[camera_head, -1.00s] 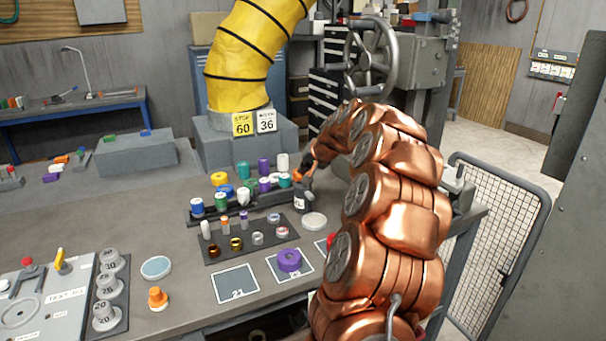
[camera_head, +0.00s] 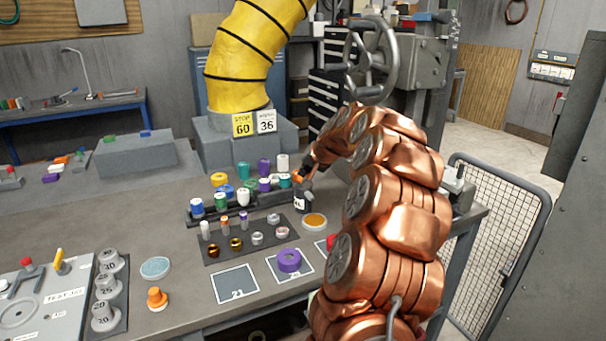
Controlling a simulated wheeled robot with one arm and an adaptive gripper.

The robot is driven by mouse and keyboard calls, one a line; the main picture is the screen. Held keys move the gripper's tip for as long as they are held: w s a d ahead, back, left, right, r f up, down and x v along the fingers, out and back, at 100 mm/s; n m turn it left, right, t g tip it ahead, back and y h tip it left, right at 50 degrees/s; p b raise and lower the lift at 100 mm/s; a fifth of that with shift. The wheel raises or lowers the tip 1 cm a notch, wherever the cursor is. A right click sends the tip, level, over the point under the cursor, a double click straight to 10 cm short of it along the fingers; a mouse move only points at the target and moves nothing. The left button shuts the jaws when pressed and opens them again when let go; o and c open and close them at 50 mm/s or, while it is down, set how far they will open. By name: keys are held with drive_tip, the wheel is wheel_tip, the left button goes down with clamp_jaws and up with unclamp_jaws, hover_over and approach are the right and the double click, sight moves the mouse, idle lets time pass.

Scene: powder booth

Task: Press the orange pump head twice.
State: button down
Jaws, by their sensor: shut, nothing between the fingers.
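The dark bottle (camera_head: 301,203) with a pale label stands upright on the bench, at the right end of the rack. Its orange pump head (camera_head: 301,179) sits low at the bottle's top, partly hidden by my gripper. My gripper (camera_head: 306,173) is shut and empty, with its dark fingers over the pump head and seemingly touching it. Exact contact is too small to tell. A round dish (camera_head: 314,221) in front of the bottle has an orange-amber surface inside a pale rim.
A rack (camera_head: 232,212) of coloured caps and jars stands left of the bottle. A dark tray (camera_head: 222,251) of small parts and a purple ring (camera_head: 289,260) lie in front. A mesh barrier (camera_head: 500,230) is at right.

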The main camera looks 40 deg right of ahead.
drive_tip(key=shift+r+p, duration=0.45)
drive_tip(key=shift+r, duration=0.95)
drive_tip(key=shift+r+p, duration=0.8)
drive_tip(key=shift+r, duration=1.7)
